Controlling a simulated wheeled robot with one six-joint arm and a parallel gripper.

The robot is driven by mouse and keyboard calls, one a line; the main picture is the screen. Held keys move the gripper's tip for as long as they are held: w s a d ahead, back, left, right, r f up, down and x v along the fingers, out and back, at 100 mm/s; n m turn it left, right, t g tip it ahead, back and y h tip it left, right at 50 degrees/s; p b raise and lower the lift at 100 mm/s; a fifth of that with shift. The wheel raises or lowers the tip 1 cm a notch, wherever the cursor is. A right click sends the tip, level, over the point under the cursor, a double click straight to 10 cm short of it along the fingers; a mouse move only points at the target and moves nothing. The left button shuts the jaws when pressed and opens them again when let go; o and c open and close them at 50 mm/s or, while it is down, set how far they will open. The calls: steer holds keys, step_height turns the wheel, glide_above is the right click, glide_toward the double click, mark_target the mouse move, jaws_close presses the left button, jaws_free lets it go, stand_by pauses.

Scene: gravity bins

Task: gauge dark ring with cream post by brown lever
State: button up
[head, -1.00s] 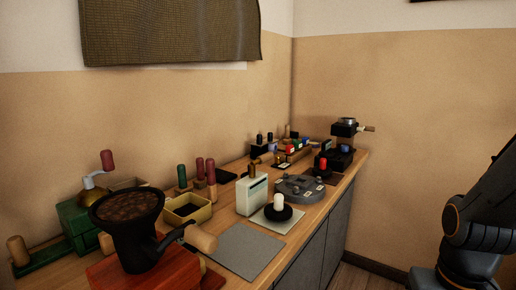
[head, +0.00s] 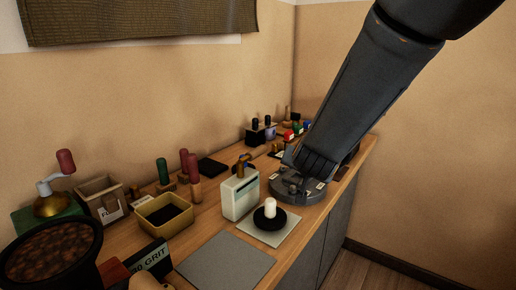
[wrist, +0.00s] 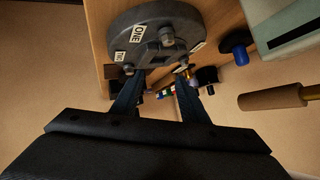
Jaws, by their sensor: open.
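The dark ring (head: 262,222) lies flat on a pale square plate, with the cream post (head: 270,207) upright at its middle. A cream box (head: 240,198) stands just behind it, with a brown lever (head: 240,168) at its top. In the wrist view, the brown lever (wrist: 270,98) sits on a brass rod at the right, near the box (wrist: 290,20). My gripper (head: 303,172) is over the grey round base, right of the ring and lever. Its fingers (wrist: 158,88) are apart and empty. The ring is not in the wrist view.
The grey round base (head: 290,188) carries labels and lugs. A grey mat (head: 225,258) lies flat at the front. A yellow tray (head: 165,215), red and green handles, and a dark bowl (head: 50,250) stand at left. Small coloured blocks (head: 290,135) stand behind my arm.

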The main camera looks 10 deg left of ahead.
steer(key=w+a+r+m+t+h+p, duration=0.1)
steer(key=w+a+r+m+t+h, duration=0.15)
steer(key=a+r, duration=0.4)
steer(key=m+t+h+b, duration=0.1)
steer(key=m+t+h, duration=0.15)
steer(key=h, duration=0.35)
glide_toward(257, 152)
steer(key=shift+n+t, duration=0.4)
steer(key=shift+n, duration=0.1)
steer(key=w, duration=0.1)
steer(key=w+f, duration=0.1)
steer(key=w, duration=0.2)
steer(key=shift+w+d+f, duration=0.25)
steer(key=shift+d+f, duration=0.05)
steer(key=shift+d, duration=0.05)
steer(key=shift+s+a, duration=0.1)
steer(key=shift+s, duration=0.2)
steer(key=shift+p+x, duration=0.75)
steer(key=shift+x, duration=3.05)
jaws_close()
